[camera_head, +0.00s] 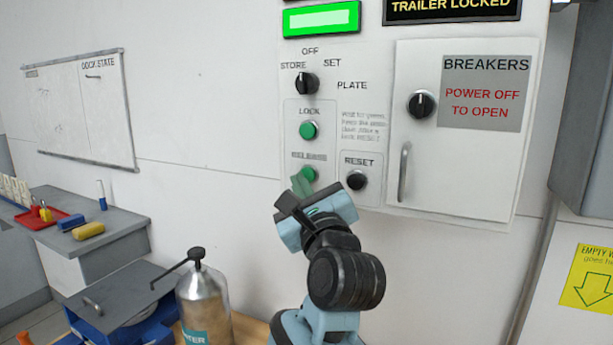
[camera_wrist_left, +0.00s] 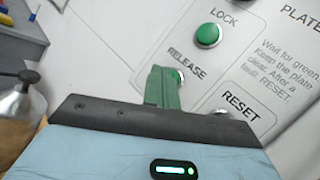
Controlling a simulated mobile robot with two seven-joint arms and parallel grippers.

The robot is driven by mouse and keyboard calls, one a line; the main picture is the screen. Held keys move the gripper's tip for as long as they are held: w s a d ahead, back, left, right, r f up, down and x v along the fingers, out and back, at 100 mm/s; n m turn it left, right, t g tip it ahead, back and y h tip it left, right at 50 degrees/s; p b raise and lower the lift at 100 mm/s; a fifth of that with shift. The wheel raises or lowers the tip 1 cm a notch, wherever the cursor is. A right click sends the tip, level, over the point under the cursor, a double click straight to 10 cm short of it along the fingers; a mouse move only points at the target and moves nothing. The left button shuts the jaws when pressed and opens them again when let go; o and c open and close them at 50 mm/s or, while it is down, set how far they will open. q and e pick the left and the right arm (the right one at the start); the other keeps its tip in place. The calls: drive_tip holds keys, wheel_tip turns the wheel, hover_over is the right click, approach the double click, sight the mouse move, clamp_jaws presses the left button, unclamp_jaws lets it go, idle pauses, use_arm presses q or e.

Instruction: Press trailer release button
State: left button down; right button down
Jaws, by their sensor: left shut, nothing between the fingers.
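The green RELEASE button (camera_head: 308,174) sits on the wall panel below the green LOCK button (camera_head: 309,130). My left gripper (camera_head: 300,186) is just in front of and below the RELEASE button, its green fingers together and empty. In the left wrist view the fingers (camera_wrist_left: 163,86) partly cover the RELEASE button (camera_wrist_left: 178,76). I cannot tell whether the fingertips touch it. The LOCK button (camera_wrist_left: 208,35) is clear of the fingers. My right gripper is not in view. The sign above the panel (camera_head: 452,6) reads TRAILER LOCKED.
A black RESET button (camera_head: 356,180) is close at the right of RELEASE. A selector knob (camera_head: 306,84) and the breaker door (camera_head: 462,130) are on the same panel. A metal bottle with a pump (camera_head: 205,305) stands below left, near a grey counter (camera_head: 115,225).

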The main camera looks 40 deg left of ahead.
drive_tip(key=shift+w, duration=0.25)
use_arm(q)
drive_tip(key=shift+w+a, duration=0.1)
drive_tip(key=shift+w, duration=0.1)
drive_tip(key=shift+w, duration=0.25)
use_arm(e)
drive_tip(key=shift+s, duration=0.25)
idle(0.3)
use_arm(q)
drive_tip(key=shift+w+a, duration=0.15)
drive_tip(key=shift+w, duration=0.25)
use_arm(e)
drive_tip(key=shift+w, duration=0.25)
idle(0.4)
